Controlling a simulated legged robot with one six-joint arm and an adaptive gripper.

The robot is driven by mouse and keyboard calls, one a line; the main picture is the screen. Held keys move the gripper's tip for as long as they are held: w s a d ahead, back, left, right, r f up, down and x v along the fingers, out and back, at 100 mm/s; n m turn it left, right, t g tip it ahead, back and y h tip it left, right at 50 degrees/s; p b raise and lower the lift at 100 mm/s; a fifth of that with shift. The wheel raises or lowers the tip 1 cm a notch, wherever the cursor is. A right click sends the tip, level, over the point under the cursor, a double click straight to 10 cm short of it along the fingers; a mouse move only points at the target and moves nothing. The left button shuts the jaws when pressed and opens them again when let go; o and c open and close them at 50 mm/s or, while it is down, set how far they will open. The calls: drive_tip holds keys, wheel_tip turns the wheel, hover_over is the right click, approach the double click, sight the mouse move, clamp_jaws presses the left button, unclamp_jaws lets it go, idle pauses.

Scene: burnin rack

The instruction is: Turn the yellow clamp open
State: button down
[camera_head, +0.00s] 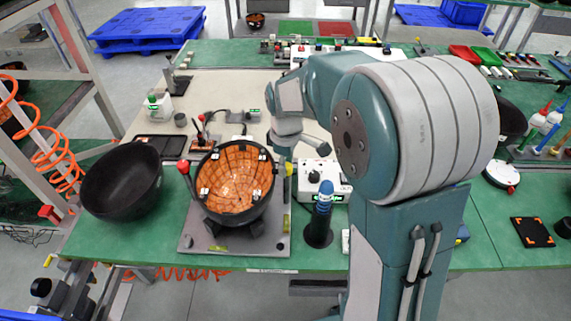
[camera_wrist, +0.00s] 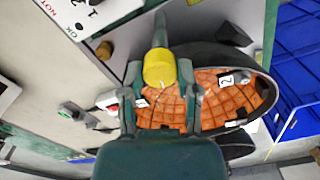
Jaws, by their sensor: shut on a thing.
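The yellow clamp (camera_wrist: 159,68) shows as a yellow cylindrical knob on a dark stem in the wrist view. My gripper (camera_wrist: 159,82) has one finger on each side of the knob and is shut on it. The black bowl with an orange tiled inside (camera_wrist: 238,86) lies just beyond the fingers. In the head view the bowl (camera_head: 232,182) sits on a grey fixture plate (camera_head: 270,246), and the yellow clamp (camera_head: 289,169) shows small at its right edge. A red-knobbed lever (camera_head: 184,168) stands at the bowl's left.
An empty black bowl (camera_head: 122,182) stands left of the fixture. A dark holder with a blue-topped tool (camera_head: 320,225) and a white control box with a black dial (camera_head: 318,178) stand to the right. Bare green table lies in front of the left bowl.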

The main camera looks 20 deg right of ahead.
drive_tip(key=m, duration=0.4)
drive_tip(key=shift+f+m, duration=0.1)
drive_tip(key=shift+m, duration=0.2)
drive_tip(key=m, duration=0.3)
drive_tip(key=shift+m, duration=0.3)
drive_tip(key=m, duration=0.4)
drive_tip(key=shift+m, duration=1.8)
drive_tip(key=shift+s, duration=0.1)
drive_tip(key=shift+c, duration=1.7)
unclamp_jaws()
